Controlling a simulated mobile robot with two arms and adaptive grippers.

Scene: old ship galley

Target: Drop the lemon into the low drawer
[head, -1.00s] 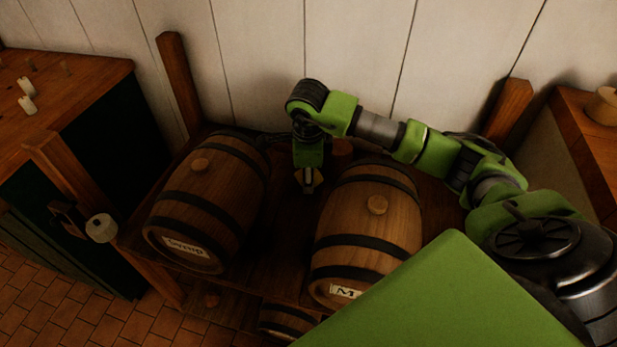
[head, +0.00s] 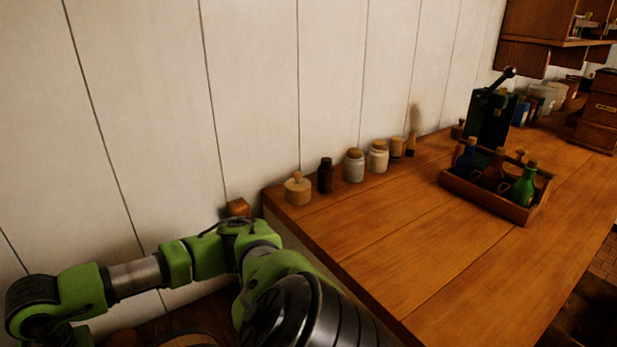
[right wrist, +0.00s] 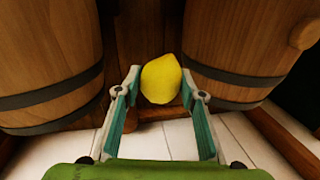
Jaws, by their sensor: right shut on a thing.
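The yellow lemon (right wrist: 161,80) shows in the right wrist view, between the fingertips of my right gripper (right wrist: 163,90), which is shut on it. The gripper holds it between two wooden barrels. In the head view my right arm crosses the lower left, and its gripper is below the picture edge. My left gripper is in neither current view. I cannot make out the low drawer in these views.
Barrels stand left (right wrist: 45,60) and right (right wrist: 235,50) of the lemon. In the head view a wooden counter (head: 400,255) holds small jars (head: 354,165), a bottle tray (head: 488,198) and a dark green device (head: 490,115). Its middle is clear.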

